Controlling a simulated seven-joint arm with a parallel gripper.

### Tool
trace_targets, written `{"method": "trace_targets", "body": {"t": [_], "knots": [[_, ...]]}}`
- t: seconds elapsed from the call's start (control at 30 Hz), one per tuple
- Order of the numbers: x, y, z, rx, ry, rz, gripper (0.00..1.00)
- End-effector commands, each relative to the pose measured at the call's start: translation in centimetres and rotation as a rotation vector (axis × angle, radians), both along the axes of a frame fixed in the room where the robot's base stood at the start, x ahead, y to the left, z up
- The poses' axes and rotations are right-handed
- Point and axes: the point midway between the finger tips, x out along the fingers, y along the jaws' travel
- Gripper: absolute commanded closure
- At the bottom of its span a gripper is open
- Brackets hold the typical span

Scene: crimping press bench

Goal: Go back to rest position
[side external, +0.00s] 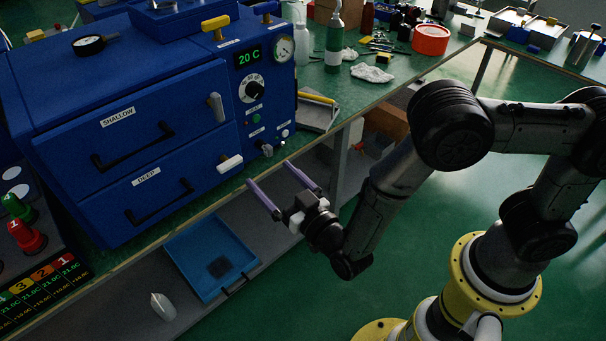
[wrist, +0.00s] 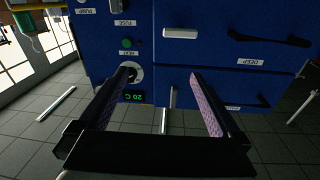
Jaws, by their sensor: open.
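My gripper (side external: 268,172) is open and empty, with two purple-padded fingers pointing at the front of the blue machine (side external: 60,110). The fingertips look close to the bench's front edge, below the control panel; the exact gap is hard to tell. In the wrist view, my gripper (wrist: 162,72) has nothing between its fingers, and the machine front (wrist: 210,20) appears upside down ahead. The machine has a shallow drawer (side external: 137,115) and a deep drawer (side external: 145,183), both looking closed. Its display (side external: 248,55) reads 20 C.
A white lever (side external: 230,162) and a dial (side external: 252,88) stick out of the machine front. A blue tray (side external: 190,251) holding a dark square sits on the lower shelf. Bottles, a red roll (side external: 431,39) and tools crowd the bench behind. The green floor (side external: 410,235) looks clear.

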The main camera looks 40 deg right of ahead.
Motion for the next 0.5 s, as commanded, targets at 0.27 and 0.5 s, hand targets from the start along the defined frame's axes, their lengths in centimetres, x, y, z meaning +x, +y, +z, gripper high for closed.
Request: {"method": "trace_targets", "body": {"t": [0.27,0.5], "knots": [[6.1,-7.6,17.0,0.231,-0.148,-0.114,0.00],[4.4,-13.2,28.4,0.319,-0.050,-0.012,0.00]]}}
